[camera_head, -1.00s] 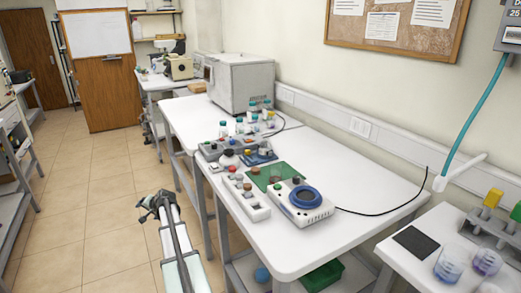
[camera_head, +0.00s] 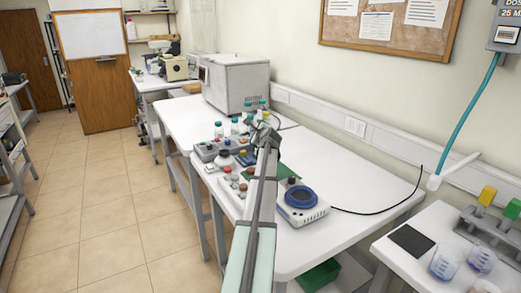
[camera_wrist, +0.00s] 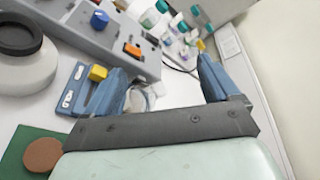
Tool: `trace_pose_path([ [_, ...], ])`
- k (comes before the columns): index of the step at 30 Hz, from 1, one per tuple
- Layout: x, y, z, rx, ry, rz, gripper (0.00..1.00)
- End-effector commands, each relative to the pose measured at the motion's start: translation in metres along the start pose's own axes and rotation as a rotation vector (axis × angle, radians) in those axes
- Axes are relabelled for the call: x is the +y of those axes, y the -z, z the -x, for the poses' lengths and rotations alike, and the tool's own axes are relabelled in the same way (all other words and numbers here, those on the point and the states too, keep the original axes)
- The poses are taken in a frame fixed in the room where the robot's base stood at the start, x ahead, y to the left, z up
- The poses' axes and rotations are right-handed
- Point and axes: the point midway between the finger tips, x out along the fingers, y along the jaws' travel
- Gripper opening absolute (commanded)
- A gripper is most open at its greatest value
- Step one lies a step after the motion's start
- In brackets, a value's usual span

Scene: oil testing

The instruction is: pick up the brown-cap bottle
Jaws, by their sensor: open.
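In the head view, small brown-topped items (camera_head: 243,187) stand at the near left edge of the white table, partly beside my arm. I cannot tell which is the brown-cap bottle. In the wrist view a round brown disc (camera_wrist: 43,155) shows over the green mat at lower left; whether it is a cap is unclear. My gripper (camera_wrist: 162,88) is open, its two blue-grey fingers spread. A clear, round, glass-like thing (camera_wrist: 141,98) shows beyond and between them, close to the left finger. In the head view my gripper (camera_head: 263,126) is over the table behind the green mat.
A white jar with a black lid (camera_wrist: 18,72), a blue tray (camera_wrist: 66,100) with a yellow block (camera_wrist: 97,72), and a grey box with coloured knobs (camera_wrist: 95,25) crowd the left. Several teal-capped bottles (camera_head: 234,126) stand farther back. A white device (camera_head: 302,212) sits right.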

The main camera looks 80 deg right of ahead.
Motion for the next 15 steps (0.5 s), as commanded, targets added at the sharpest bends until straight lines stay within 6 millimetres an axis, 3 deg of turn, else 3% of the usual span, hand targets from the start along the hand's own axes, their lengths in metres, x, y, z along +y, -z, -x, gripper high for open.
trace_pose_path([
  [1,-0.006,0.018,0.014,0.017,0.006,-0.096,0.89],
  [4,-0.005,0.039,0.029,0.034,-0.008,-0.299,0.89],
  [9,0.010,0.059,0.048,0.056,-0.060,-0.619,0.89],
  [15,0.022,0.073,0.061,0.081,-0.098,-0.869,0.89],
])
